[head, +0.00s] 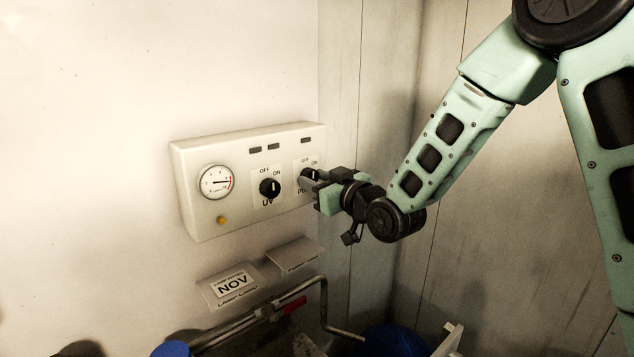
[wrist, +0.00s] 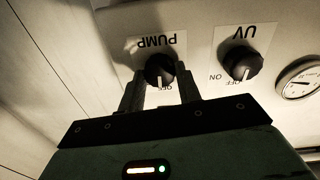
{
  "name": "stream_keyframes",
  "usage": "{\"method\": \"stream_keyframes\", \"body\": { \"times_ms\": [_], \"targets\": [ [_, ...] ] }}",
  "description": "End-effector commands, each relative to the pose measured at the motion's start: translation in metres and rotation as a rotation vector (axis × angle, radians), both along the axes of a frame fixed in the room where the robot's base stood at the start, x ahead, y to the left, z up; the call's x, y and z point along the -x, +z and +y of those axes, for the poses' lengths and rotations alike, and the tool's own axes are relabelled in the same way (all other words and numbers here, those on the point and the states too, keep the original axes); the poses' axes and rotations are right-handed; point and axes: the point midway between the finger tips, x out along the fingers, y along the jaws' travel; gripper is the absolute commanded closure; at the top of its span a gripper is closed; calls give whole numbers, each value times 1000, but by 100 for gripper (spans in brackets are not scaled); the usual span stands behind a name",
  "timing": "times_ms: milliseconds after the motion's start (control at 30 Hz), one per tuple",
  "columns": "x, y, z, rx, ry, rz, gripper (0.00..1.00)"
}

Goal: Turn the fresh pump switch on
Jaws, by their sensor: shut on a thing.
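The pump switch is a black rotary knob (head: 309,174) on the right of a cream control panel (head: 240,190) on the wall. The knob also shows in the upside-down wrist view (wrist: 159,68), below its PUMP label, with its white pointer mark near the OFF lettering. My gripper (head: 318,184) reaches it from the right. Its two fingers (wrist: 160,92) stand on either side of the knob and are shut on it. In the head view the fingers partly hide the knob and its label.
Left of it on the panel is the UV knob (head: 269,187), also in the wrist view (wrist: 241,63). Further left are a round gauge (head: 216,182) and an amber light (head: 222,220). Below are paper labels (head: 233,286), a metal pipe with a red handle (head: 293,305) and blue containers (head: 390,341).

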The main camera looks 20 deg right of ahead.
Motion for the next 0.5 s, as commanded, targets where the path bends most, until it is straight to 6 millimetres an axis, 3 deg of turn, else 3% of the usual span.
{"method": "stream_keyframes", "body": {
  "times_ms": [500],
  "targets": [
    [0, -2, -1, -377, -1, 156, 89]
  ]
}}
